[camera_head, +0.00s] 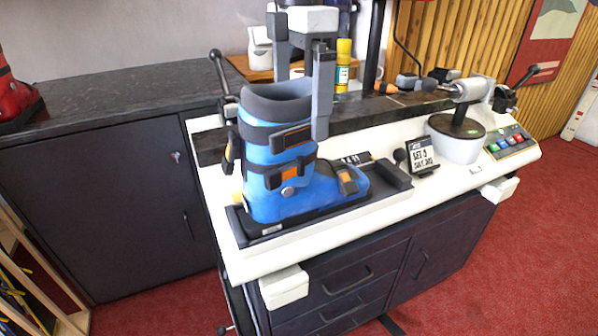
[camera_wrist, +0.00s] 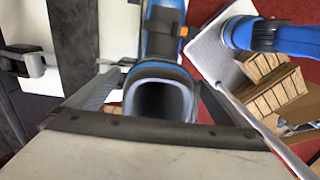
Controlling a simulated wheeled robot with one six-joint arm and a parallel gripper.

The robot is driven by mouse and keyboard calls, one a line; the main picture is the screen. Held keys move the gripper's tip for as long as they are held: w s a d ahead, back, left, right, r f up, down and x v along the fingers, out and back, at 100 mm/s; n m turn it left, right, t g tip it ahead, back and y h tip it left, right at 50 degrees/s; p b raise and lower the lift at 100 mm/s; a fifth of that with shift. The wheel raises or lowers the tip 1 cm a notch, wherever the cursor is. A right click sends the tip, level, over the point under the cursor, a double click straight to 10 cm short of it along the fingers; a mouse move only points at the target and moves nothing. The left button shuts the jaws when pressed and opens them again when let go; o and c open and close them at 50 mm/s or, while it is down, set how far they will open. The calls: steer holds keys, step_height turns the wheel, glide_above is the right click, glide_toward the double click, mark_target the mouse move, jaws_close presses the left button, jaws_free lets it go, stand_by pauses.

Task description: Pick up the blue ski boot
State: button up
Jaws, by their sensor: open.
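The blue ski boot (camera_head: 268,170) stands upright on a black plate on the white bench, with a dark grey cuff, dark straps and orange buckles. Its toe points right. My gripper (camera_head: 301,105) is open and reaches down from above at the cuff. One finger shows in front of the boot's upper right side; the other's lower end is hidden behind the cuff rim. In the wrist view the boot's open cuff (camera_wrist: 160,92) lies between the two spread fingers of my gripper (camera_wrist: 158,100). I cannot tell whether either finger touches it.
A small sign (camera_head: 421,156), a white pot (camera_head: 456,138) and a button panel (camera_head: 509,142) stand right of the boot. A yellow bottle (camera_head: 343,66) is behind. A red boot (camera_head: 15,100) sits on the dark cabinet (camera_head: 110,95) at left. The wrist view shows another blue object (camera_wrist: 262,36).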

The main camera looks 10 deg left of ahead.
mark_target(313, 155)
steer(key=shift+f, duration=2.1)
steer(key=shift+r, duration=0.1)
steer(key=c, duration=1.5)
